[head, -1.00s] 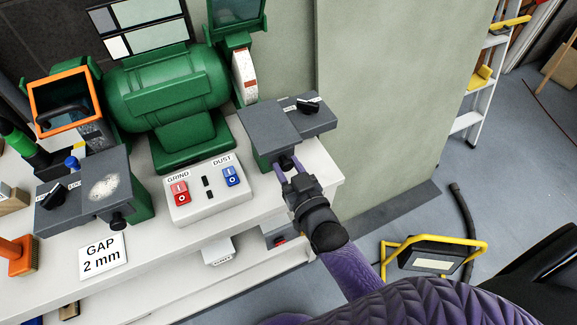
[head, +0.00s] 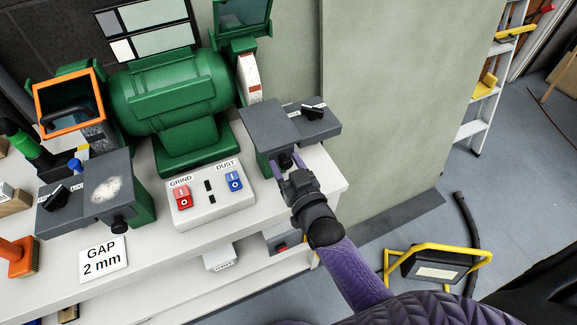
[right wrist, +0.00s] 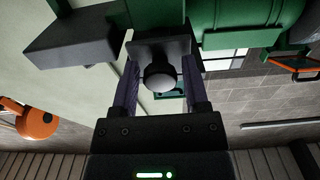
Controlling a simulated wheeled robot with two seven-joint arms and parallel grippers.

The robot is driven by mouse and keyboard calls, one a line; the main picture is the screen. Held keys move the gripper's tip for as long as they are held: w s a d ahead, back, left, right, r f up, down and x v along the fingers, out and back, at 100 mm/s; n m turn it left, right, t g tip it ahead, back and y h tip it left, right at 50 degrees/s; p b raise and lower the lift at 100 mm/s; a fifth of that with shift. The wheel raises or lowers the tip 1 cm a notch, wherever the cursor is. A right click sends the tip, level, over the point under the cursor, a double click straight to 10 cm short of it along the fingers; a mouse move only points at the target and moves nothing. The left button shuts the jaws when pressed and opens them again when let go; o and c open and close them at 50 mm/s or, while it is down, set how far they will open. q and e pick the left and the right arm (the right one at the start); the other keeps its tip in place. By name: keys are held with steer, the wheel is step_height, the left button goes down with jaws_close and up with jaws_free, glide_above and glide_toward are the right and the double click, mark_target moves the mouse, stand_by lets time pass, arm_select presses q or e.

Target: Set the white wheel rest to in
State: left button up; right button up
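The white wheel (head: 249,78) is at the right end of the green grinder. Its grey rest (head: 272,128) stands in front of it, with a dark lever (head: 313,112) on a labelled side block. My right gripper (head: 287,165) is at the rest's front, below its top. In the right wrist view, its two fingers (right wrist: 160,85) stand either side of the round black knob (right wrist: 160,74), with gaps showing on both sides. The knob is mostly hidden by the gripper in the head view. The lever's label is too small to read. My left gripper is not in view.
A second grey rest (head: 108,190) with a black knob stands at the left wheel. A switch box (head: 210,199) marked GRIND and DUST and a GAP 2 mm card (head: 103,258) are on the bench. A yellow-framed lamp (head: 437,265) is on the floor.

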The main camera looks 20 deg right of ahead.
steer(key=shift+o, duration=0.9)
steer(key=s+p, duration=0.2)
steer(key=s, duration=0.8)
steer(key=shift+d, duration=0.4)
steer(key=s+f+g, duration=0.5)
steer(key=f+g, duration=0.1)
steer(key=f, duration=0.8)
steer(key=s+d+f+g, duration=0.1)
steer(key=s+f+g, duration=0.2)
steer(key=s+f, duration=0.2)
steer(key=s+d+f+n+g+h+b, duration=0.1)
steer(key=s+f+g, duration=0.3)
steer(key=s, duration=0.7)
steer(key=s+d+f+g, duration=0.1)
steer(key=s+f+g, duration=0.3)
steer(key=s, duration=0.4)
steer(key=shift+d+f+n, duration=0.25)
steer(key=shift+f+n, duration=0.15)
steer(key=shift+f, duration=0.4)
